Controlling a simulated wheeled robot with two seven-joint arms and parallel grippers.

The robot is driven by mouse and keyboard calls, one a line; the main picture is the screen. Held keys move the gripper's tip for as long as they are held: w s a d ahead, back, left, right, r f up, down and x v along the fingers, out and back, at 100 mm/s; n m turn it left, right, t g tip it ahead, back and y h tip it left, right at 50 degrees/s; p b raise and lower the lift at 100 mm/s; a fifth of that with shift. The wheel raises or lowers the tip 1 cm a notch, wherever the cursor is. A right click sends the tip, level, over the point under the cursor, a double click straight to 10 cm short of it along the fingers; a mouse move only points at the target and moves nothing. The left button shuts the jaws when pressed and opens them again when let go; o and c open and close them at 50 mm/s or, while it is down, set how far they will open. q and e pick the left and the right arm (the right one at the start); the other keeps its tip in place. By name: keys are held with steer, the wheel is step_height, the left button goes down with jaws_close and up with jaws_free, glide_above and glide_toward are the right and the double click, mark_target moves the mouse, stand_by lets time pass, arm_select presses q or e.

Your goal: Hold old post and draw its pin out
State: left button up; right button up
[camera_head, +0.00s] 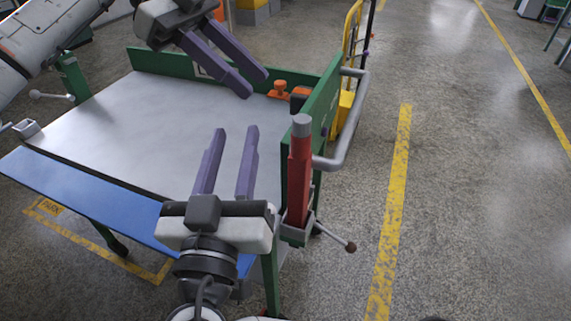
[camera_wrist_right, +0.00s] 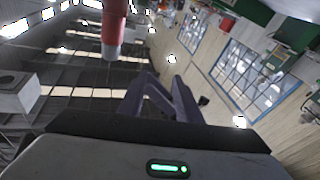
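A red post (camera_head: 299,180) with a grey top stands upright in a grey socket (camera_head: 297,233) at the near right corner of the cart. Its upper end also shows in the right wrist view (camera_wrist_right: 114,30). A pin with a dark ball-ended handle (camera_head: 338,239) sticks out of the socket to the lower right; its inner part is hidden. My left gripper (camera_head: 255,84) is open and empty above the far part of the cart top, up and left of the post. My right gripper (camera_head: 236,131) is open and empty, left of the post and apart from it.
The cart's grey top (camera_head: 150,130) is mostly clear. Orange items (camera_head: 279,90) lie at its far right corner. A green side panel (camera_head: 323,100) and a grey push handle (camera_head: 347,135) stand beside the post. A blue ledge (camera_head: 90,200) runs along the near left.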

mark_target(297, 168)
steer(key=d+f+m+g+h, duration=0.1)
steer(key=d+f+m+h, duration=0.1)
steer(key=d+f, duration=0.1)
steer(key=d+f+m+g+h, duration=0.2)
steer(key=d+f+m+h, duration=0.1)
steer(key=d+f, duration=0.1)
steer(key=shift+f+m, duration=0.2)
steer(key=shift+m, duration=0.1)
steer(key=shift+w+d+f+h, duration=0.15)
steer(key=shift+d+h, duration=0.1)
steer(key=shift+h, duration=0.15)
steer(key=x, duration=0.9)
steer(key=shift+w+f, duration=0.1)
steer(key=shift+w, duration=0.25)
